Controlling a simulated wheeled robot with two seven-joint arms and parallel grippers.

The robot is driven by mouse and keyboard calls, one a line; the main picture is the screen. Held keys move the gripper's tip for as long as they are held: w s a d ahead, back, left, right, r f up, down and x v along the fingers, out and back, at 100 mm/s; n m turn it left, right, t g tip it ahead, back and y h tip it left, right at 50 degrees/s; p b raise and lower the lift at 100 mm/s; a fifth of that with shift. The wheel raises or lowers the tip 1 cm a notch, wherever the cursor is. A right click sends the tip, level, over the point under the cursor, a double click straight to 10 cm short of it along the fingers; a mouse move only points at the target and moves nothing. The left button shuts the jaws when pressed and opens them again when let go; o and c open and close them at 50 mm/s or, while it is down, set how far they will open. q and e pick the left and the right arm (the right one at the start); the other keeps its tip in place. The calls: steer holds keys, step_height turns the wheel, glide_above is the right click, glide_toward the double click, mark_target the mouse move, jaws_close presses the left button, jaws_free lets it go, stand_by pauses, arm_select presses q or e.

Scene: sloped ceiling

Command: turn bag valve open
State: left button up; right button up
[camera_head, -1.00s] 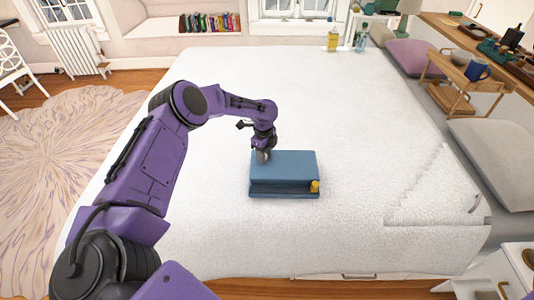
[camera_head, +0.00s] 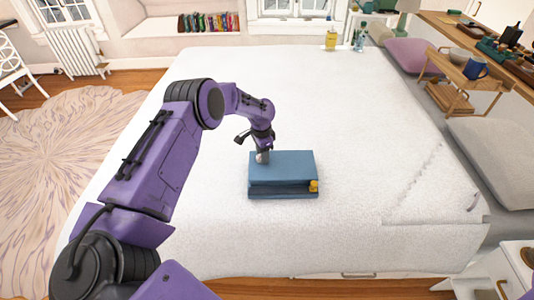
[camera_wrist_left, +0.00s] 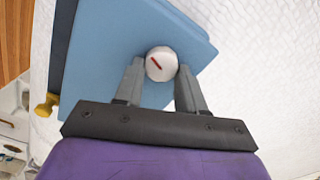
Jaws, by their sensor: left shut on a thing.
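A blue box-shaped bag (camera_head: 290,163) lies on the white bed, with a yellow knob (camera_head: 314,186) at its front right corner. In the left wrist view the blue top (camera_wrist_left: 120,35) carries a round white valve knob (camera_wrist_left: 161,63) with a red line that runs diagonally. My left gripper (camera_head: 262,158) reaches down at the bag's left side of the top. In the left wrist view its two grey fingers (camera_wrist_left: 160,78) are on either side of the white knob, shut on it. My right gripper is not in view.
The white bed (camera_head: 370,120) is broad and clear around the bag. A wooden tray stand with a blue mug (camera_head: 476,69) is at the upper right, by grey and mauve pillows (camera_head: 410,52). A yellow bottle (camera_head: 331,41) stands beyond the bed's far edge.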

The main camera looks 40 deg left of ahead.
arm_select(q)
steer(key=shift+r+n, duration=0.1)
steer(key=shift+n, duration=1.8)
steer(key=o, duration=1.1)
steer(key=shift+c, duration=0.2)
steer(key=shift+d, duration=0.1)
step_height(320, 180, up, 11)
steer(key=b, duration=0.1)
steer(key=shift+b, duration=0.35)
